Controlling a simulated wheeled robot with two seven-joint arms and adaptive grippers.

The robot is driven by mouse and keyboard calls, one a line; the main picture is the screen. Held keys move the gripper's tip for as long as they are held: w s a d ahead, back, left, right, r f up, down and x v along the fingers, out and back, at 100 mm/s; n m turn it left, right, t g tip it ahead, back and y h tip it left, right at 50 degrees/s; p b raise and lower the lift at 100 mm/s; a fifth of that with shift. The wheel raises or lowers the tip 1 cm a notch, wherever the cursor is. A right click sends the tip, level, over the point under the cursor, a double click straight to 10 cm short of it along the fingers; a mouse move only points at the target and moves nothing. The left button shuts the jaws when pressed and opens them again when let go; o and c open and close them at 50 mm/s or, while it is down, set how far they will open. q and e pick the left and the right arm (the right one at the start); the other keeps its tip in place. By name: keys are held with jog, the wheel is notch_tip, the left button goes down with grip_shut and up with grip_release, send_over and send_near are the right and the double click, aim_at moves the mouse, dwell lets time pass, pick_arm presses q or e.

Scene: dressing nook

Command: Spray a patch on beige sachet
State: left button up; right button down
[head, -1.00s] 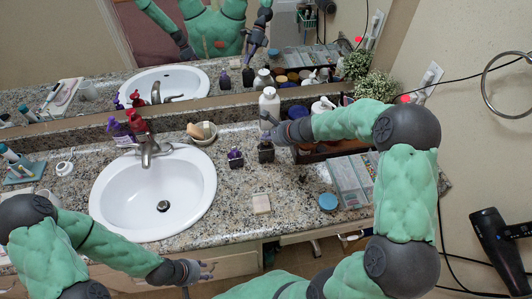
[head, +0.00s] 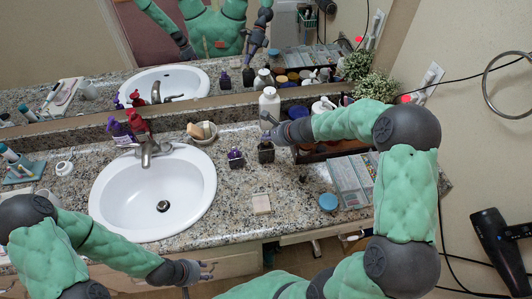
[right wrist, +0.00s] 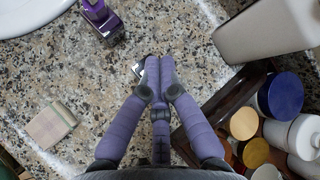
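The beige sachet (head: 261,204) lies flat on the granite counter, right of the sink; it also shows in the right wrist view (right wrist: 50,124). A dark bottle (head: 266,154) stands upright behind it. My right gripper (head: 267,128) is at this bottle's top. In the right wrist view its fingers (right wrist: 159,66) are together, with a small silvery part beside the tips; they hide most of the bottle. A purple bottle (head: 236,158) stands just left, apart from the gripper. My left gripper (head: 204,270) is open and empty, low in front of the counter.
A dark tray of jars, a palette (head: 347,185) and a blue lid (head: 328,202) are at right. Counter around the sachet is clear.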

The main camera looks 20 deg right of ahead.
aim_at(267, 143)
jog(key=shift+d+f+b, duration=0.1)
jog(key=shift+f+b, duration=0.2)
jog(key=shift+f, duration=0.05)
jog(key=shift+r, duration=0.2)
jog(key=shift+r+p, duration=0.3)
jog(key=shift+p, duration=0.05)
notch_tip(267, 143, up, 6)
jog(key=p, duration=0.5)
dwell(0.4)
dwell(0.8)
